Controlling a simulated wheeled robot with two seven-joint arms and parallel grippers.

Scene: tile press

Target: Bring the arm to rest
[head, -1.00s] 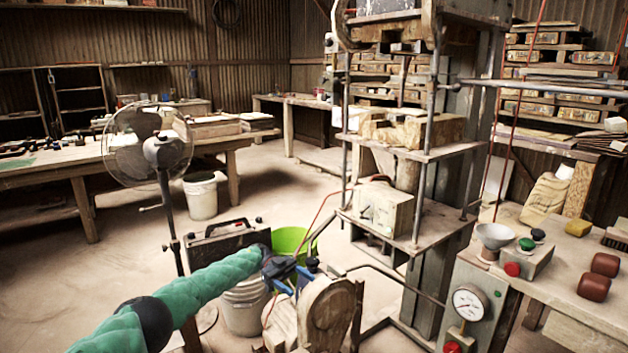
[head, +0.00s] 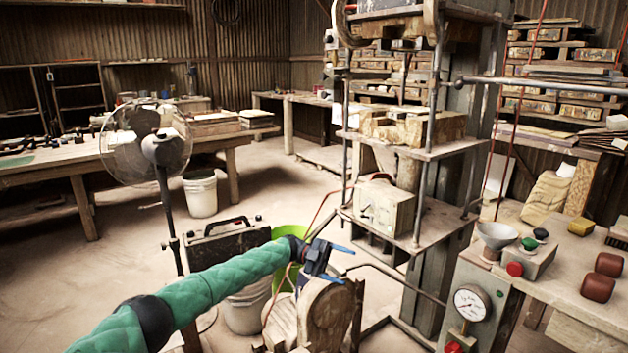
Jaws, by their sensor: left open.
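My left arm comes in from the lower left in a green padded sleeve. My left gripper (head: 344,262) is at its end, with blue fingers spread apart and nothing seen between them. It is in front of the lower part of the tile press (head: 398,213), above a round wooden-looking part (head: 328,312) of the machine. I cannot tell whether it touches anything. My right gripper is not in view.
A fan (head: 150,145) stands close on the left. A green bucket (head: 290,232) and a white bucket (head: 246,308) are behind my arm. A bench with a gauge (head: 472,303) is at right. Open floor (head: 262,190) lies at middle left.

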